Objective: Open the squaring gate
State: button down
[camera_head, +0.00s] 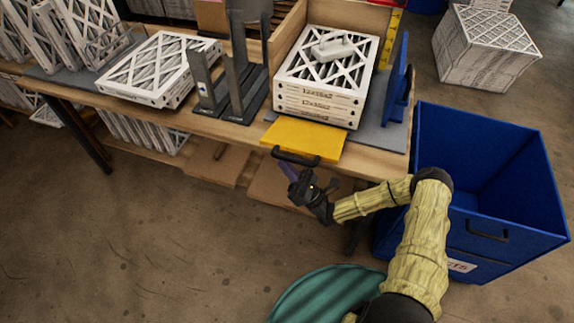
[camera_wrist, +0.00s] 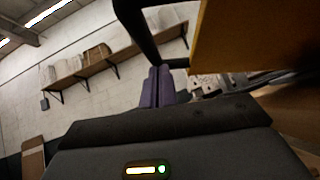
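The squaring gate appears to be the yellow plate (camera_head: 303,139) lying flat at the table's front edge, with a black bar handle (camera_head: 296,157) on its near side. In the wrist view the black handle (camera_wrist: 138,32) curves down at the top centre, and the yellow plate (camera_wrist: 240,35) fills the upper right. My gripper (camera_head: 289,172) is just below and in front of the handle's left part. Its purple fingers (camera_wrist: 160,86) stand close together, tips near the handle. I see nothing clearly between them; contact with the handle is unclear.
A stack of white-framed filters (camera_head: 318,92) stands behind the yellow plate, with a small fixture on top. Black uprights (camera_head: 232,85) stand left of it, a blue upright plate (camera_head: 397,80) right. A large blue bin (camera_head: 430,150) is beside my arm. Floor at left is clear.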

jog(key=a+f+b+v, duration=0.1)
jog(key=b+v, duration=0.2)
jog(key=v, duration=0.9)
jog(key=shift+a+f, duration=0.15)
jog(key=shift+a, duration=0.1)
jog(key=shift+w, duration=0.1)
